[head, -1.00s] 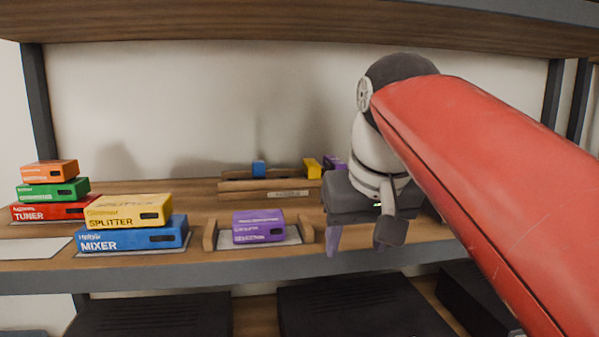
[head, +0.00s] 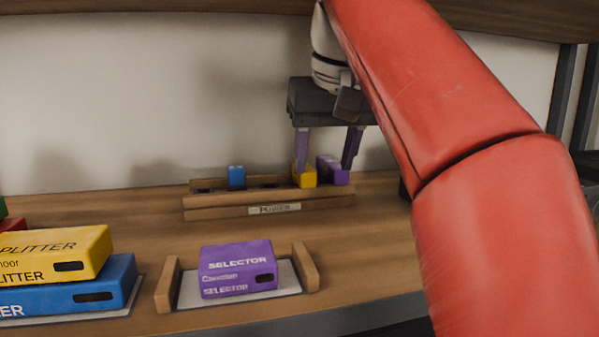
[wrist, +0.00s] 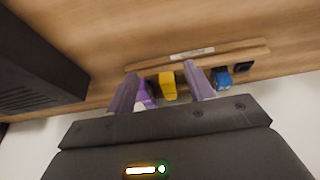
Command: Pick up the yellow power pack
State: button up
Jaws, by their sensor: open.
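The yellow power pack (head: 307,177) stands in the wooden rack labelled POWER (head: 225,211), towards its right end. A purple pack (head: 333,171) stands just right of it. My gripper (head: 325,170) is open above the rack, its left finger in front of part of the yellow pack and its right finger by the purple pack. In the wrist view the yellow pack (wrist: 168,85) shows between the two fingers, nearer the right one (wrist: 200,82). The purple pack (wrist: 146,95) is partly hidden by the left finger. I cannot tell whether the fingers touch either pack.
A blue pack (head: 236,177) stands in the rack further left, with empty slots around it. A purple SELECTOR box (head: 237,268) sits in a wooden cradle in front. A yellow SPLITTER box (head: 60,252) lies on a blue box (head: 75,290). The back wall is close behind the rack.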

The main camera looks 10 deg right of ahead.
jog(key=p, duration=0.3)
send_over(304, 179)
jog(key=w, duration=0.2)
jog(key=shift+d, duration=0.45)
jog(key=shift+b+x, duration=0.9)
jog(key=shift+x, duration=1.7)
jog(key=shift+c, duration=0.3)
jog(key=c, duration=0.9)
